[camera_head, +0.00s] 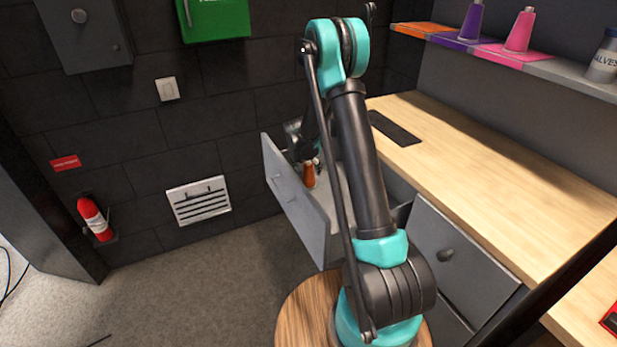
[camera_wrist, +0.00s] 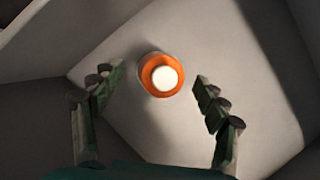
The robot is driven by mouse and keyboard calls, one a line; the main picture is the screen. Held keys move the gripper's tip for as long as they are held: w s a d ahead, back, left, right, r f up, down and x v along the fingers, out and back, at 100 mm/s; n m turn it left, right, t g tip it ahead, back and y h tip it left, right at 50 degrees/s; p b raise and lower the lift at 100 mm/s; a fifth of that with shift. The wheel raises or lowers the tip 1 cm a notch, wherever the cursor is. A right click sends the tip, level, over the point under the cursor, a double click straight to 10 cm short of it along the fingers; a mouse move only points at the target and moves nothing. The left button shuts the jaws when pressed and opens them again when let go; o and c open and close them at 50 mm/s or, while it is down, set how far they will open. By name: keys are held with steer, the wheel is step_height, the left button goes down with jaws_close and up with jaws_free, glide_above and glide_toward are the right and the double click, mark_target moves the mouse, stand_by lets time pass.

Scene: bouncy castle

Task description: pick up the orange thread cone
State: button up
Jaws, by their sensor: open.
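The orange thread cone (camera_wrist: 149,83) stands upright in an open grey drawer, seen from above in the wrist view with its pale round top facing the camera. In the head view the cone (camera_head: 309,176) shows inside the drawer, beside my arm. My gripper (camera_wrist: 158,84) is open in the wrist view, one finger to the left of the cone and one to the right, with no contact visible. In the head view my gripper (camera_head: 299,150) is small and partly hidden behind my arm at the drawer.
The open drawer (camera_head: 297,207) sticks out from under a wooden worktop (camera_head: 490,150). Its grey walls stand around the cone. A shelf (camera_head: 560,70) above holds a purple cone (camera_head: 472,20), a pink cone (camera_head: 520,32) and a grey container (camera_head: 604,58). A fire extinguisher (camera_head: 95,218) hangs left.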

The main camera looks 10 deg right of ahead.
steer(key=shift+x, duration=1.25)
steer(key=shift+c, duration=0.4)
steer(key=c, duration=1.4)
steer(key=shift+o, duration=0.2)
